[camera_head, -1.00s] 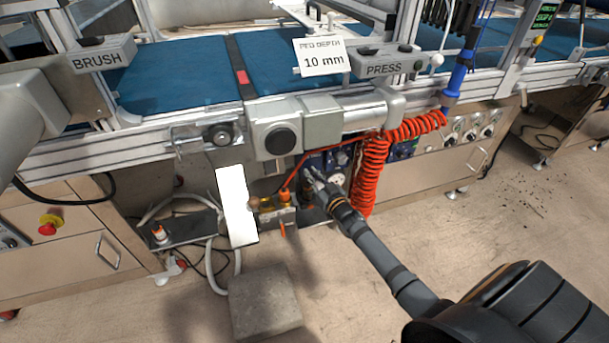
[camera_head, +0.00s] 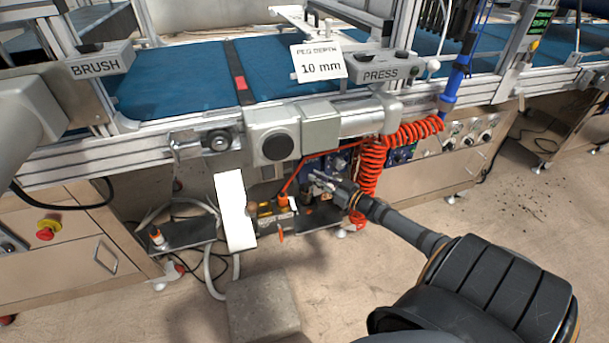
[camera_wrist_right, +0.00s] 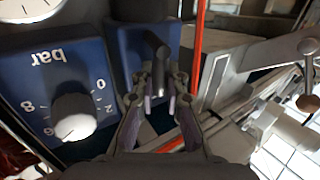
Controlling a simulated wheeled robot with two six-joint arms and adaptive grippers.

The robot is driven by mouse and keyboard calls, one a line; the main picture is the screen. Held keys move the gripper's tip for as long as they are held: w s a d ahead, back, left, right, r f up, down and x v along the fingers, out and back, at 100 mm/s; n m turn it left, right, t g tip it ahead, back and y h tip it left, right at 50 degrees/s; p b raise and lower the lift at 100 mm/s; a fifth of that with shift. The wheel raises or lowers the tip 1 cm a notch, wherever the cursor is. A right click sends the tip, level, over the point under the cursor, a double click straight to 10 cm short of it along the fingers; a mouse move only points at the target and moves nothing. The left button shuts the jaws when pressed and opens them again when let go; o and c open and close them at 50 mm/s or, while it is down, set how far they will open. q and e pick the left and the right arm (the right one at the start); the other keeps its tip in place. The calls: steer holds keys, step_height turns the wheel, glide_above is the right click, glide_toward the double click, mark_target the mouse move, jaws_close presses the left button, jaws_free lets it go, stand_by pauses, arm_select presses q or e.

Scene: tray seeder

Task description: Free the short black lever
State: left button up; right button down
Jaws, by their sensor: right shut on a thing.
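The short black lever (camera_wrist_right: 156,52) shows in the right wrist view as a dark stub with a rounded end, in front of a dark blue block (camera_wrist_right: 128,35). My right gripper (camera_wrist_right: 160,92) has its two fingers closed around the stub from both sides. In the head view my right gripper (camera_head: 322,182) is below the conveyor, at the blue regulator units; the lever is too small and covered to make out there. My left gripper is not in view.
A blue regulator with a white knob (camera_wrist_right: 75,115) marked "bar" sits beside my fingers. A coiled red hose (camera_head: 371,170) hangs close by the right gripper. A white panel (camera_head: 235,210) and a grey block (camera_head: 262,305) are to the left. Open floor lies at the right.

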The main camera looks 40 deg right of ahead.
steer(key=shift+s+d+f+y, duration=0.1)
steer(key=shift+d+f+y, duration=0.1)
steer(key=shift+y, duration=0.1)
steer(key=c, duration=1.4)
jaws_free()
steer(key=shift+o, duration=0.2)
steer(key=shift+r, duration=0.15)
steer(key=shift+a, duration=0.1)
